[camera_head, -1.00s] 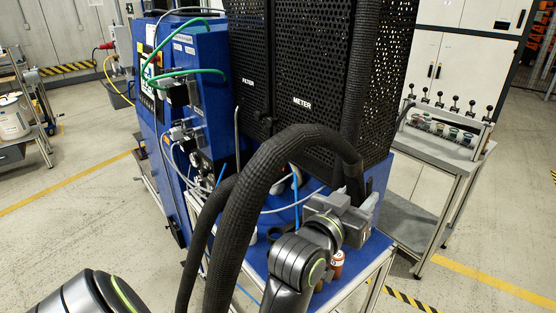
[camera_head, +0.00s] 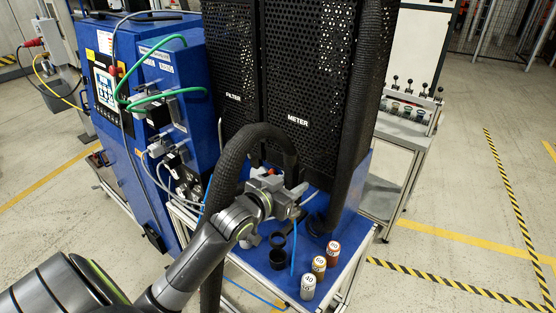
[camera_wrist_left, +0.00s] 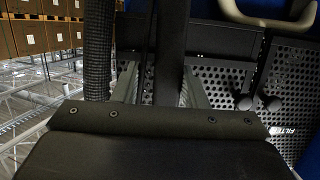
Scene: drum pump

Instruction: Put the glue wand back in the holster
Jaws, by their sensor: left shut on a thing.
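My left gripper (camera_head: 288,195) is in front of the black perforated cabinet, above the blue table. It is shut on the glue wand, which shows as a dark upright bar (camera_wrist_left: 172,50) between the fingers in the left wrist view. In the head view the gripper mostly hides the wand. A thick black ribbed hose (camera_head: 232,165) arches up behind my left arm to the gripper. Black ring-like cups (camera_head: 277,258) stand on the table below the gripper. I cannot tell whether one is the holster. My right gripper is out of view.
The black cabinet (camera_head: 296,80) rises behind the gripper. Small cans, white (camera_head: 307,287), yellow (camera_head: 319,267) and red (camera_head: 333,254), stand near the right edge of the blue table (camera_head: 250,258). A control cabinet (camera_head: 180,75) is on the left. The floor right is clear.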

